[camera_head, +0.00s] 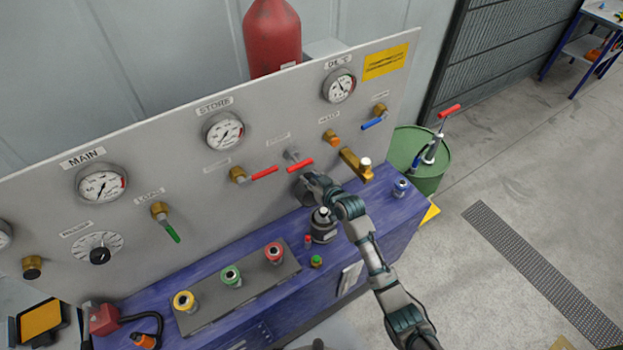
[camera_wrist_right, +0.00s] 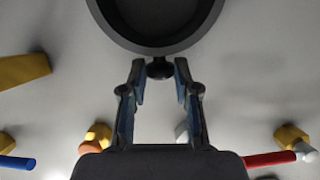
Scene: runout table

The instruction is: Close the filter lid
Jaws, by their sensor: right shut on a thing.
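The filter (camera_head: 300,190) is a dark grey round part on the upright panel, under a red-handled valve, and is partly hidden behind my right gripper (camera_head: 314,182). In the right wrist view a dark round cup-like part with a thick rim (camera_wrist_right: 160,48) fills the top, cut off by the picture edge. A small black knob (camera_wrist_right: 159,68) stands on that rim between the fingertips of my right gripper (camera_wrist_right: 160,82). The right gripper is shut on this knob. I cannot tell from these views how far the lid stands from its seat. My left gripper is not in view.
The red valve handle (camera_head: 299,164) is just above the gripper, with a brass fitting (camera_head: 355,164) to the right. A black bottle-like part (camera_head: 322,224) stands below on the blue bench (camera_head: 385,213). A green drum (camera_head: 428,170) is at the right.

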